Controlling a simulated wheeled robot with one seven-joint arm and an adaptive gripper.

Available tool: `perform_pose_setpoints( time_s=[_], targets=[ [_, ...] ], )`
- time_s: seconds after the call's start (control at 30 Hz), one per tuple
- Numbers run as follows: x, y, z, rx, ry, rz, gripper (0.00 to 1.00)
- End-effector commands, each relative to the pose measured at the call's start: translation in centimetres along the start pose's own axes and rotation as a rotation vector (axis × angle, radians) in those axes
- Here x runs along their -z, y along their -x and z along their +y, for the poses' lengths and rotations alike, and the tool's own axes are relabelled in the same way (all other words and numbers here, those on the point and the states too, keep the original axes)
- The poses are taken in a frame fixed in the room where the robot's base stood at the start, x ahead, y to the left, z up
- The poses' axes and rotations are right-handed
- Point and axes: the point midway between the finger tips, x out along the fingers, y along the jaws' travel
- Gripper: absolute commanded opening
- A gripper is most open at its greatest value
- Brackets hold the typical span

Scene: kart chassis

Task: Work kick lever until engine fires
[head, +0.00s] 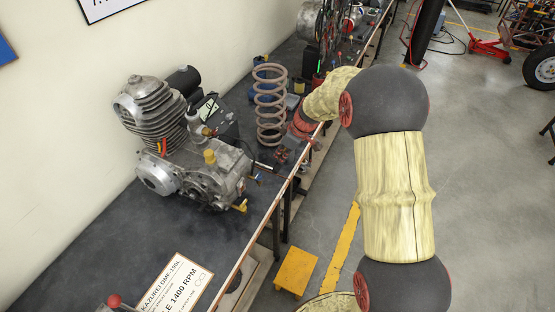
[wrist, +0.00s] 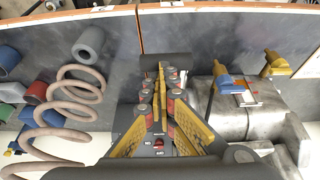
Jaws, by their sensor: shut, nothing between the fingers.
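The grey metal engine (head: 185,180) with a finned cylinder stands on the dark bench in the head view. Part of its casing shows at the right of the wrist view (wrist: 262,122). My gripper (head: 284,156) is at the engine's right side, near the bench's front edge. In the wrist view its yellow fingers (wrist: 160,72) are closed together and hold nothing. A dark horizontal bar (wrist: 178,66) lies just by the fingertips; it may be the kick lever, and I cannot tell if they touch. A thin light rod (head: 264,166) runs from the engine toward my gripper.
A brown coil spring (head: 270,105) stands behind my gripper. A blue-and-yellow fitting (wrist: 222,80) and a yellow fitting (wrist: 272,63) are right of the fingers. A sign (head: 168,285) lies at the bench front. A yellow step (head: 296,270) stands on the floor below.

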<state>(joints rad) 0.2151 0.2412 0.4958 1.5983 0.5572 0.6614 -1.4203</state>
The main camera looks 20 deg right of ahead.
Motion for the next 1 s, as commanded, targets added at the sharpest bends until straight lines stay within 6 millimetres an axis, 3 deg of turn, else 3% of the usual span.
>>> perform_pose_setpoints(
  time_s=[0.03, 0.4, 1.0],
  targets=[
    [-0.6, -0.9, -0.1, 0.001, -0.001, -0.001, 0.0],
    [-2.3, -3.4, -0.1, 0.002, -0.001, -0.003, 0.0],
    [-2.7, -4.3, -0.1, 0.004, -0.001, -0.004, 0.0]
  ],
)
